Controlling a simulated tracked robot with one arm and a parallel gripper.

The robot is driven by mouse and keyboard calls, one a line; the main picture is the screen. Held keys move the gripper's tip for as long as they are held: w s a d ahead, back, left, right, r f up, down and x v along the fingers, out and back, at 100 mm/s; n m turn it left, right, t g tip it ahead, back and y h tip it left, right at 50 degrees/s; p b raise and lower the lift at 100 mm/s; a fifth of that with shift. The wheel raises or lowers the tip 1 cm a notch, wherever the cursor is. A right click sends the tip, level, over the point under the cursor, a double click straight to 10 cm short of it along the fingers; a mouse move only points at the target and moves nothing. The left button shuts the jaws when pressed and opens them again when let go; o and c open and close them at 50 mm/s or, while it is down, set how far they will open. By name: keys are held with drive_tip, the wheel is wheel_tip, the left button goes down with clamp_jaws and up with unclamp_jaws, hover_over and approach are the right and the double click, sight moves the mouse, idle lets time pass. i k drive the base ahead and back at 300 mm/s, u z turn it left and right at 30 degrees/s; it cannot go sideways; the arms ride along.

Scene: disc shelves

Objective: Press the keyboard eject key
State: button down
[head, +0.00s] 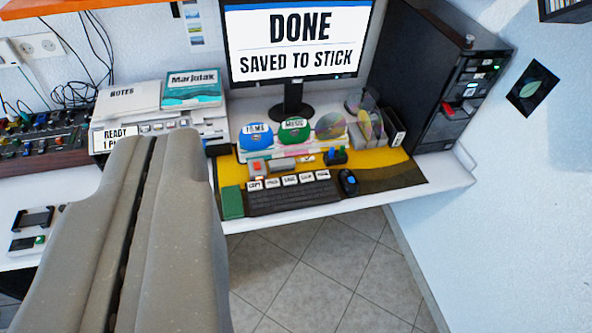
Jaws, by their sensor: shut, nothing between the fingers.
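A black keyboard (293,199) lies on the desk in front of the monitor. A row of large pale labelled keys (289,181) stands along its back edge. One at the left seems to read "COPY"; the other labels are too small to read surely, so I cannot tell which is eject. The monitor (300,42) reads "DONE" and "SAVED TO STICK". My gripper (172,140) is large and grey in the left foreground, its two fingers together with only a thin dark seam between them. It is empty, left of the keyboard and apart from it, and hides part of the desk.
A black computer tower (425,80) with a red item in its front stands at the right. Disc holders (300,140) sit behind the keyboard; a mouse (348,182) is at its right. A printer (160,128) and a cable panel (40,140) are at the left. Tiled floor is clear in front.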

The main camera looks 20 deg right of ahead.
sight(306, 176)
drive_tip(key=i, duration=0.9)
drive_tip(key=z, duration=0.1)
